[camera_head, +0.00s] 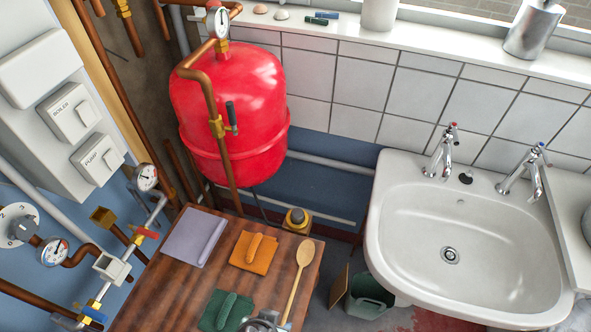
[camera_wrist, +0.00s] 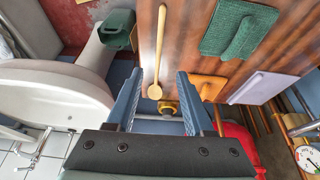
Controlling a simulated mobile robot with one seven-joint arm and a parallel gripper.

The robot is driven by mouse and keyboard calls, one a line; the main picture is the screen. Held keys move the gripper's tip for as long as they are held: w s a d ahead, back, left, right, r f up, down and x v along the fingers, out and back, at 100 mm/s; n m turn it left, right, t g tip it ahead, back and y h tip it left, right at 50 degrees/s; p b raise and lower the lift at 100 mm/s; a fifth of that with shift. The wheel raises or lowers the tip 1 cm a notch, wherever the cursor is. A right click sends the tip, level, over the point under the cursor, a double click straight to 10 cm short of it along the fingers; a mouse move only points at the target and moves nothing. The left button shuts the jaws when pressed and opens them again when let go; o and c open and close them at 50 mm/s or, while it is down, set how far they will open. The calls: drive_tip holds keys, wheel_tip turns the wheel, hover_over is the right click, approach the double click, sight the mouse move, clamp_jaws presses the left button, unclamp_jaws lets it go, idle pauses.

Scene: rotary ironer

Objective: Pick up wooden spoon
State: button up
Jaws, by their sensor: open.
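The wooden spoon (camera_head: 297,279) lies flat near the right edge of a wooden table (camera_head: 170,285), its bowl toward the back. In the wrist view the spoon (camera_wrist: 160,45) runs down the picture, with its bowl between the lines of my two blue fingers. My gripper (camera_wrist: 156,82) is open and empty, its fingers spread on either side of the spoon's bowl. I cannot tell its height above the table. In the head view only a small part of my gripper (camera_head: 265,321) shows at the bottom edge, near the handle end.
A white sink (camera_head: 400,240) and a green bucket (camera_head: 369,295) stand right. Pipes and a red tank (camera_head: 240,100) border the table.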

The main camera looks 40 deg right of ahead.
hover_over(285, 317)
drive_tip(key=s+a, duration=0.1)
drive_tip(key=a, duration=0.1)
wheel_tip(285, 317, down, 6)
drive_tip(key=shift+s+d+f, duration=0.15)
drive_tip(key=shift+f, duration=0.05)
drive_tip(key=shift+a+x, duration=0.15)
drive_tip(key=shift+x, duration=1.2)
drive_tip(key=shift+a+x, duration=0.1)
drive_tip(key=shift+x, duration=1.2)
drive_tip(key=shift+s+f, duration=0.15)
drive_tip(key=shift+s, duration=0.05)
clamp_jaws()
